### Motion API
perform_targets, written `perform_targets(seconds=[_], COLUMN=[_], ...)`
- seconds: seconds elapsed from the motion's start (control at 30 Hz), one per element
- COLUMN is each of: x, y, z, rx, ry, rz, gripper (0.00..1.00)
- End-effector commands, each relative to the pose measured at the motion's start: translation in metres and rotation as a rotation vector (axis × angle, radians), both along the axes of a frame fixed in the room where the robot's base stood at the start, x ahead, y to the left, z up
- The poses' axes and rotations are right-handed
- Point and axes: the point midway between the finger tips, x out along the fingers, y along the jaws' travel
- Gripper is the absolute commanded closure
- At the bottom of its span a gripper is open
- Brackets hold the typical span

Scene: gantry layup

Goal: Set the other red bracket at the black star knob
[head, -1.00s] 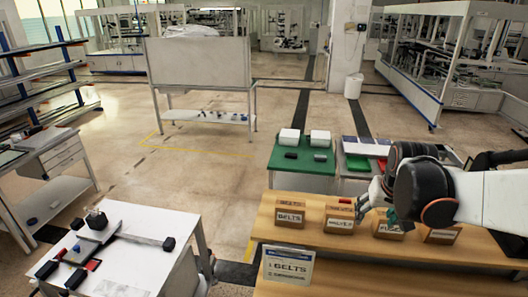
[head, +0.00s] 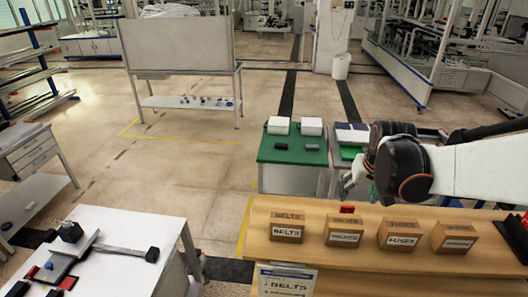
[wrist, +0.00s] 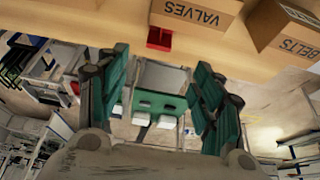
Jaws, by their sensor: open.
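A small red bracket (head: 347,209) shows behind the VALVES box on the wooden table. In the wrist view the red bracket (wrist: 160,38) lies at the table edge beside that box, beyond my fingers. My gripper (wrist: 162,62) is open and empty, with its teal fingers spread apart. In the head view my gripper (head: 358,186) hangs behind the row of boxes, above and near the bracket, not touching it. Other red pieces (head: 68,283) lie on the white table at lower left, near dark parts (head: 70,231). I cannot make out the star knob's shape there.
The BELTS box (head: 287,227), VALVES box (head: 344,232), FUSES box (head: 398,234) and another box stand in a row on the wooden table (head: 385,264). A green table (head: 290,152) is behind. Open floor lies between the tables.

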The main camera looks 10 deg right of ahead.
Motion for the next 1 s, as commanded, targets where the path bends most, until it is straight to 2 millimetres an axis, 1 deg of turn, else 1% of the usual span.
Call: perform_targets(seconds=[0.03,0.2,0.4,0.77,1.0], x=[0.004,0.015,0.024,0.032,0.045], y=[-0.002,-0.005,-0.007,-0.009,-0.014], z=[-0.008,-0.033,-0.056,-0.074,-0.098], rx=[0.000,0.000,0.000,0.000,0.000], ry=[0.000,0.000,0.000,0.000,0.000], rz=[-0.001,0.000,0.000,0.000,0.000], gripper=[0.39,0.39,0.39,0.39,0.39])
